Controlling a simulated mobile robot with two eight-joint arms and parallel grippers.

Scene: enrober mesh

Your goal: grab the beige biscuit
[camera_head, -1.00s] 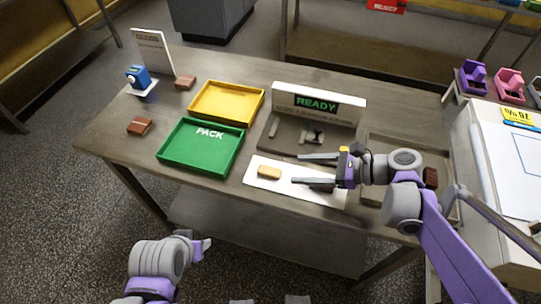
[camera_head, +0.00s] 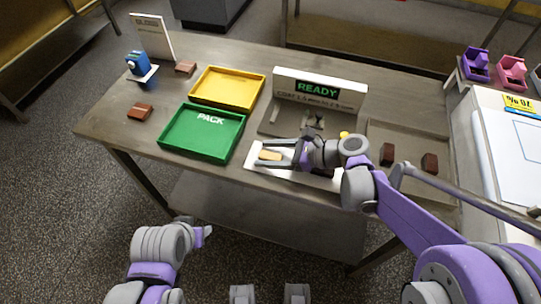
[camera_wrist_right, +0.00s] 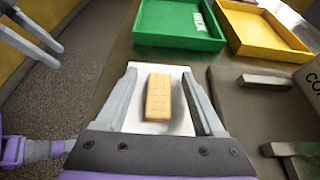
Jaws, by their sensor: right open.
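The beige biscuit (camera_head: 270,156) lies flat on a white mat (camera_head: 312,178) near the front edge of the table. The right wrist view shows the whole biscuit (camera_wrist_right: 158,97), with dimples on its top. My right gripper (camera_head: 261,153) is open, with one finger on each side of the biscuit. In the right wrist view, gaps show between the biscuit and both fingers of the right gripper (camera_wrist_right: 159,72). My left gripper (camera_head: 207,232) hangs low in front of the table, away from the biscuit; its jaws are too small to judge.
A green PACK tray (camera_head: 168,151) and a yellow tray (camera_head: 258,91) stand left of the mat. A machine with a READY sign (camera_head: 317,88) stands behind it. Brown blocks (camera_head: 387,154) lie in a grey tray (camera_head: 392,128) at right. Others (camera_head: 140,111) lie at the left.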

